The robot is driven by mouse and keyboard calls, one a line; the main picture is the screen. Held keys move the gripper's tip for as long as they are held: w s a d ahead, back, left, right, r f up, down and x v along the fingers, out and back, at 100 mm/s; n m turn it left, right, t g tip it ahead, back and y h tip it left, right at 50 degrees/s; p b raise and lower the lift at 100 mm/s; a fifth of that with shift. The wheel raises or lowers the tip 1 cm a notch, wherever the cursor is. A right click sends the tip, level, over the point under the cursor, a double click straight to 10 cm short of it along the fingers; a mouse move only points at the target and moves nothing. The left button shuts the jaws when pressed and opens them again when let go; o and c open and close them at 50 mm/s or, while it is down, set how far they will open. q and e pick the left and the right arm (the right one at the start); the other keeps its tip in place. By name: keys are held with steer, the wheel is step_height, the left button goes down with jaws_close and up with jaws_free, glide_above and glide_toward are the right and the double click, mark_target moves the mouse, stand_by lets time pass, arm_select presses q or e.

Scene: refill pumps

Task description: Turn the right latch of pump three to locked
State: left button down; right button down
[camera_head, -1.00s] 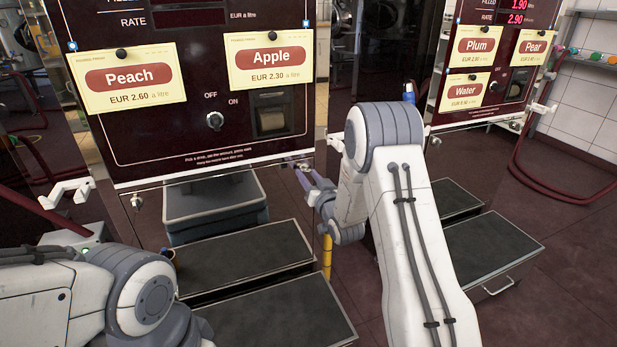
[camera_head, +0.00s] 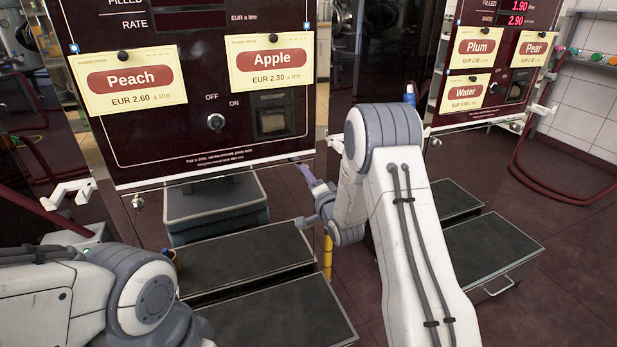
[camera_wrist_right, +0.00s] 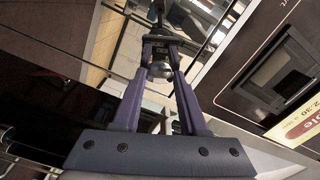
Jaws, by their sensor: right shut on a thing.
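The pump with the Peach and Apple cards (camera_head: 190,140) stands in front of me; no pump number is readable. My right gripper (camera_head: 303,170) reaches its lower right corner and is shut on the small right latch there. The fingers mostly hide the latch in the head view. In the right wrist view my right gripper (camera_wrist_right: 160,48) closes around a small round metal part, the right latch (camera_wrist_right: 160,70); its locked or unlocked position cannot be read. A small left latch (camera_head: 137,202) shows at the panel's lower left corner. My left gripper is out of view.
A grey bin (camera_head: 215,205) stands under the panel, behind dark-topped steps (camera_head: 240,258). A yellow post (camera_head: 327,258) is just below my right gripper. A white hook (camera_head: 70,193) sticks out at left. Another pump (camera_head: 480,100) stands at right.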

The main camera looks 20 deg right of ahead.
steer(key=shift+m, duration=2.2)
steer(key=shift+c, duration=2.2)
jaws_free()
steer(key=s+p, duration=0.1)
steer(key=s, duration=0.9)
steer(key=shift+s+d, duration=0.15)
steer(key=shift+s, duration=0.1)
